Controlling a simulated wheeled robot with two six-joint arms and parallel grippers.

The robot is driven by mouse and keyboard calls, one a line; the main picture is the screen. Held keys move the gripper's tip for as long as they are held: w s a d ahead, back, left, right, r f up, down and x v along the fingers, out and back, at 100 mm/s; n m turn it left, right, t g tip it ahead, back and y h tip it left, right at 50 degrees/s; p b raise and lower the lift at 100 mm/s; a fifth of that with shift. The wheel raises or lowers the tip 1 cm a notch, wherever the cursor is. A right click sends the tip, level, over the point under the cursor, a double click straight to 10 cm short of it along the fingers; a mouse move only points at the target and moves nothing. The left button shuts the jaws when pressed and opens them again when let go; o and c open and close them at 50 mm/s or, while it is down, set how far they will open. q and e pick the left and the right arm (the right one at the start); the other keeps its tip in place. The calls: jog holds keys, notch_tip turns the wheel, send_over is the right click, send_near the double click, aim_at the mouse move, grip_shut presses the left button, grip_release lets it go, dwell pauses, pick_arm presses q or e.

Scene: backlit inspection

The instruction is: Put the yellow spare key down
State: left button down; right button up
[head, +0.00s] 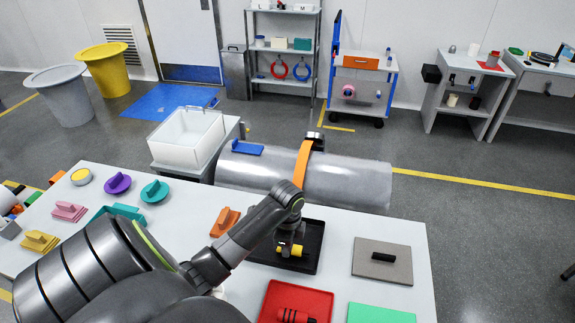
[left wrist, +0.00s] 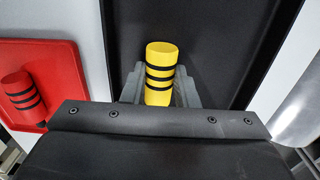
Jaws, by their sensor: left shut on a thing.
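The yellow spare key (head: 291,251) is a short yellow cylinder with black bands, clearest in the left wrist view (left wrist: 160,65). My left gripper (head: 287,243) is shut on it, with grey fingers (left wrist: 158,88) on both sides of it. It is over the black tray (head: 262,256), whose dark floor also shows behind it in the left wrist view (left wrist: 215,45). I cannot tell whether the key touches the tray floor. My right gripper is not in view.
A red tray (head: 273,297) with a red banded cylinder (head: 294,316) lies in front. A grey plate (head: 368,267) with a black handle and a green mat (head: 380,314) are to the right. An orange block (head: 224,222) is left. A large grey cylinder (head: 345,182) lies behind the table.

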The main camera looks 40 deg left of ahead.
pick_arm(q)
jog(key=shift+f, duration=0.15)
jog(key=c, duration=1.4)
grip_release()
jog(key=shift+o, duration=1.4)
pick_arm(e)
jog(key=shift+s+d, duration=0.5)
pick_arm(q)
notch_tip(320, 180, up, 6)
jog(key=shift+r, duration=0.2)
notch_tip(320, 180, up, 6)
jog(key=p, duration=0.4)
jog(key=shift+p, duration=0.3)
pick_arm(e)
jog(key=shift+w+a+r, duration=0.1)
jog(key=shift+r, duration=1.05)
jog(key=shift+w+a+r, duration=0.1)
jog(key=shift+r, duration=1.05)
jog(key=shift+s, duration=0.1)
